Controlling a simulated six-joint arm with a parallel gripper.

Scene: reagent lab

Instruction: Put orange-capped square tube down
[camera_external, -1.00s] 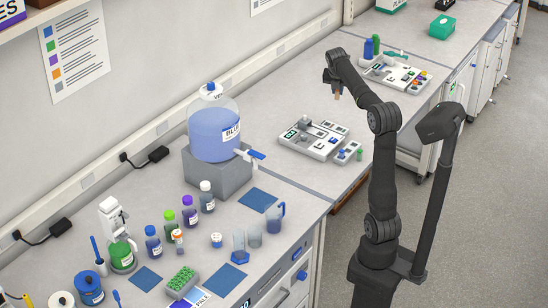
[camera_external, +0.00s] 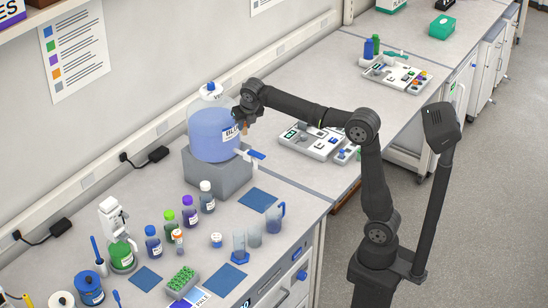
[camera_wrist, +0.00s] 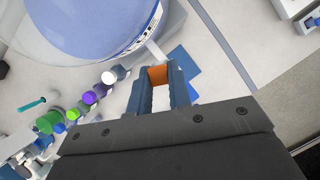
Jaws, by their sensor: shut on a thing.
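My gripper (camera_external: 245,118) is raised above the bench, in front of the large blue carboy (camera_external: 212,137) in the external view. In the wrist view its two fingers (camera_wrist: 160,88) are shut on the orange-capped square tube. The orange cap (camera_wrist: 159,74) shows between the fingertips. The tube's body is mostly hidden by the fingers. In the external view only a small orange-brown bit of the tube (camera_external: 246,130) shows below the gripper.
The carboy stands on a grey block (camera_external: 218,173) with its tap facing right. A blue mat (camera_external: 258,200) lies bare. A green rack (camera_external: 181,280) is at the front. A grey tray (camera_external: 308,142) sits behind the arm.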

